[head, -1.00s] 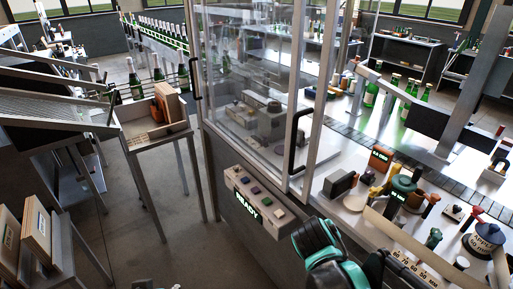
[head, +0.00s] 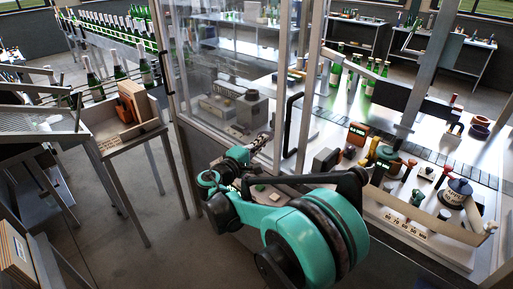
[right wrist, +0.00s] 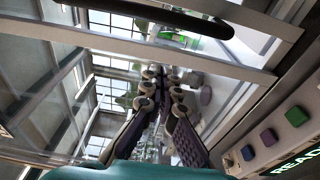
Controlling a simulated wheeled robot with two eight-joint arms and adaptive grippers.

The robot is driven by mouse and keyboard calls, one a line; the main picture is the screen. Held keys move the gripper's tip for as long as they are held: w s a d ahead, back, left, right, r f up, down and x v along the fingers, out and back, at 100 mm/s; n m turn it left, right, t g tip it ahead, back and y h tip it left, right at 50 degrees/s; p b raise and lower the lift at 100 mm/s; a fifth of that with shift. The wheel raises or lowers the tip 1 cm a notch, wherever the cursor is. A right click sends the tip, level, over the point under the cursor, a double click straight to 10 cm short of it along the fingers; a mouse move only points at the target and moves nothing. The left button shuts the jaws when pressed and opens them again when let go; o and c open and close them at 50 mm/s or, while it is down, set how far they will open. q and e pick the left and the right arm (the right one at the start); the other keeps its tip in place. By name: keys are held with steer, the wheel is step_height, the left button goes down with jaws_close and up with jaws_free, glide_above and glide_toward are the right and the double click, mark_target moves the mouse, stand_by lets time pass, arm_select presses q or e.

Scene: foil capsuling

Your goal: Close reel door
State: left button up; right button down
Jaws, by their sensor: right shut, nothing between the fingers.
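The glass door panel (head: 215,60) in its metal frame stands at the front of the machine in the head view. A black bar handle (head: 289,125) is on the framed edge at its right; a black bar handle also crosses the top of the right wrist view (right wrist: 170,14). I cannot tell which panel is the reel door or how far it stands open. My right gripper (head: 266,138) is shut and empty in front of the lower glass, left of the handle and apart from it. Its fingers also show in the right wrist view (right wrist: 165,88). My left gripper is out of view.
The button panel with READY (right wrist: 297,163) is close beside the right gripper; my right arm mostly hides it in the head view. A bench with a reel (head: 457,192) and small devices lies at right. A wooden box (head: 130,105) stands on a side table at left.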

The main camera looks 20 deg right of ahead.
steer(key=b+x, duration=0.1)
steer(key=x, duration=0.4)
steer(key=shift+d+f, duration=0.1)
steer(key=shift+d, duration=0.2)
steer(key=s, duration=0.3)
steer(key=shift+s+d+b, duration=0.2)
steer(key=shift+s+b, duration=0.1)
steer(key=shift+s, duration=0.2)
